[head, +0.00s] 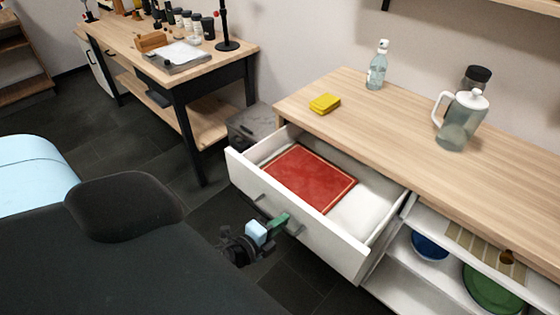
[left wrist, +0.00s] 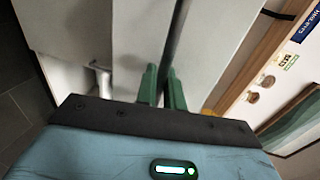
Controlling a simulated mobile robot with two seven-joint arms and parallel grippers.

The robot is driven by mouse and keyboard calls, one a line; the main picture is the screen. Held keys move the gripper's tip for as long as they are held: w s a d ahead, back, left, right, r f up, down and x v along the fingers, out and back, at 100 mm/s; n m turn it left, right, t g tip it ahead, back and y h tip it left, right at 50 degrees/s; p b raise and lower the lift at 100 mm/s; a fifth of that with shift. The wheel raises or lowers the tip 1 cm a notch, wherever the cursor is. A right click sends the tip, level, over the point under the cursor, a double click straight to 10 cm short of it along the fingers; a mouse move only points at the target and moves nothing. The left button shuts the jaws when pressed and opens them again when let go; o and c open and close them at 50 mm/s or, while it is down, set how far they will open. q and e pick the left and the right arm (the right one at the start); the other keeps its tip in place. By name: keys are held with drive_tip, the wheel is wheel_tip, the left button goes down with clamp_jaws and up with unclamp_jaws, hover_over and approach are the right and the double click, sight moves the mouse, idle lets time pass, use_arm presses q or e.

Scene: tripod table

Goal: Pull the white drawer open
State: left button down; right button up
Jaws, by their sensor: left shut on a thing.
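The white drawer (head: 312,224) is pulled well out of the wood-topped cabinet. A red, book-like flat item (head: 310,178) lies inside it on a pale item. My left gripper (head: 278,224) is at the drawer's front face, with its green fingers shut on the dark drawer handle (head: 261,203). The gripper hides part of the handle. In the left wrist view, the green fingers (left wrist: 162,85) are close together in front of the pale drawer front (left wrist: 140,35). My right gripper is not in view.
Open shelves with a blue bowl (head: 429,246) and a green plate (head: 490,288) are at right. A grey bin (head: 250,125) stands behind the drawer's left side.

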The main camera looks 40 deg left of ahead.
use_arm(q)
drive_tip(key=c, duration=1.6)
unclamp_jaws()
drive_tip(key=shift+c, duration=0.2)
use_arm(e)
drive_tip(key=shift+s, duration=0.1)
use_arm(q)
drive_tip(key=b+v, duration=0.1)
drive_tip(key=v, duration=0.7)
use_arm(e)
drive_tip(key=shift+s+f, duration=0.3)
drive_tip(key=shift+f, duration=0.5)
use_arm(q)
drive_tip(key=shift+w, duration=0.1)
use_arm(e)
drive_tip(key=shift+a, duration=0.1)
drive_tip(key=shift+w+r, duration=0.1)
